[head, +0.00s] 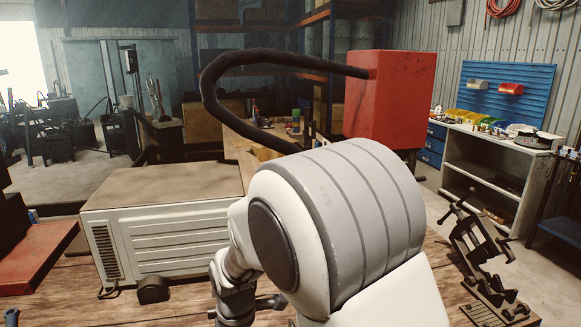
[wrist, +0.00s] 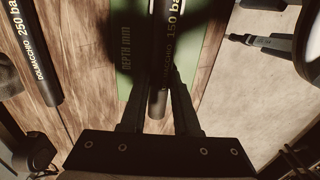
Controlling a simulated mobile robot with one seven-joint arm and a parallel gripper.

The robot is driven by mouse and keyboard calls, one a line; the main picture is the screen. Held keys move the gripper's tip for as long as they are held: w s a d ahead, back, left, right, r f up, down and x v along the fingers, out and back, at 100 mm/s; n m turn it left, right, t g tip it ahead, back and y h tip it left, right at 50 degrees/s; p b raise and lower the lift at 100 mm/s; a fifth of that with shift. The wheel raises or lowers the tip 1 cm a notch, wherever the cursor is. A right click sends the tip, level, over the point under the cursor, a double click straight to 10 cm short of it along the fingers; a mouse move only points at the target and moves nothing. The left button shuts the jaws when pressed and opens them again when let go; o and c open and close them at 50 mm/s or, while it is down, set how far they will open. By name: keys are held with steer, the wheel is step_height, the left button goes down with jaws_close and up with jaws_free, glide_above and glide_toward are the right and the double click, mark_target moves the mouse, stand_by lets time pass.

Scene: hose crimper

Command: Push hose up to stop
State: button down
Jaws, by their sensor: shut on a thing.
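In the wrist view, my gripper (wrist: 160,82) is shut on a black hose (wrist: 157,104) marked "150 ba", the rest of the print cut off. The hose runs up the picture between the two fingers, over a green strip (wrist: 127,50) printed "DEPTH mm". In the head view, my own arm hides the gripper and the held hose. A thick black line (head: 212,88) loops from a red box (head: 385,105) down behind my arm.
A second black hose (wrist: 38,60), marked "250 ba", lies on the wood at left in the wrist view. In the head view, a beige ribbed unit (head: 165,235) stands left of my arm and a dark metal vise-like fixture (head: 482,250) stands at right. Bare wood shows between.

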steer(key=shift+w+d, duration=0.15)
steer(key=shift+d, duration=0.3)
steer(key=shift+d, duration=0.25)
stand_by(0.4)
jaws_free()
stand_by(0.4)
steer(key=shift+r+p, duration=3.05)
steer(key=shift+r, duration=1.5)
